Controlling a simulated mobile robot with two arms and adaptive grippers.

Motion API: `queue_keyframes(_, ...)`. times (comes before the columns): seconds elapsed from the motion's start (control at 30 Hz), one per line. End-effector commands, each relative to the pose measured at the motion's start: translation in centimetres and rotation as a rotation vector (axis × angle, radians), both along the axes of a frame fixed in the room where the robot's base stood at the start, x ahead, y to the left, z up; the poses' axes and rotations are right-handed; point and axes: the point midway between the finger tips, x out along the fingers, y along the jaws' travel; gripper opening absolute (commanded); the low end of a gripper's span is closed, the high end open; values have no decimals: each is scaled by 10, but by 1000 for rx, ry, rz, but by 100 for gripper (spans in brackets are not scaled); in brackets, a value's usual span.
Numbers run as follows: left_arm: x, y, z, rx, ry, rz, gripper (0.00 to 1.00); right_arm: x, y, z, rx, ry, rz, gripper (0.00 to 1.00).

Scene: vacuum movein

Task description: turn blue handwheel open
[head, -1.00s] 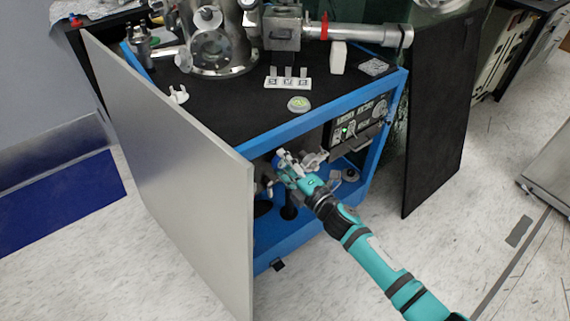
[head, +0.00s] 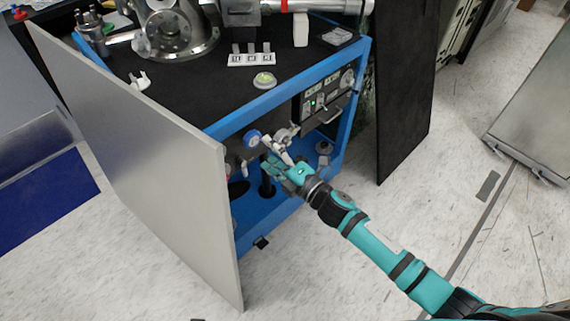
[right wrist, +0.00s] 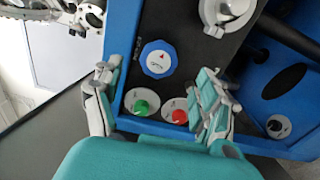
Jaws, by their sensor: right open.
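The blue handwheel (head: 252,138) is on the dark panel inside the blue-framed cabinet. In the right wrist view the handwheel (right wrist: 158,59) has a white centre with a small red mark, and it faces the camera. My right gripper (head: 270,158) is just below and to the right of the handwheel in the head view, apart from it. In the right wrist view my right gripper (right wrist: 155,95) is open and empty, one finger on each side, with the handwheel ahead, between and beyond the fingertips. My left gripper is not in view.
A green button (right wrist: 142,107) and a red button (right wrist: 179,116) sit below the handwheel. A grey panel door (head: 150,170) stands open at the left, and a black door (head: 405,90) at the right. Speckled floor (head: 340,290) is clear in front.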

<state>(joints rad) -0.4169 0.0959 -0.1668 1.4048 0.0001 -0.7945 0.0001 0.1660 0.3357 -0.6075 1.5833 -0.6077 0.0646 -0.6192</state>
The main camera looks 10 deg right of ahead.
Motion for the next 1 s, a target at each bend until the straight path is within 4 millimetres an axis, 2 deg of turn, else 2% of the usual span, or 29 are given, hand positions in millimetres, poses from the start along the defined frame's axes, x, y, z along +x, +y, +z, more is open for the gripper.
queue_keyframes(0.03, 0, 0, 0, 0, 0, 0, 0, -10, -8, -2, -2, 2, -1, 74)
queue_keyframes(0.2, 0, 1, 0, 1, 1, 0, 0, -36, -26, -1, -1, 2, 0, 74)
queue_keyframes(0.4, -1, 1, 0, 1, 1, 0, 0, -51, -37, 0, -1, 1, -1, 74)
queue_keyframes(1.0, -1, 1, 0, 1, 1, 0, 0, -52, -39, -2, 3, 7, -5, 74)
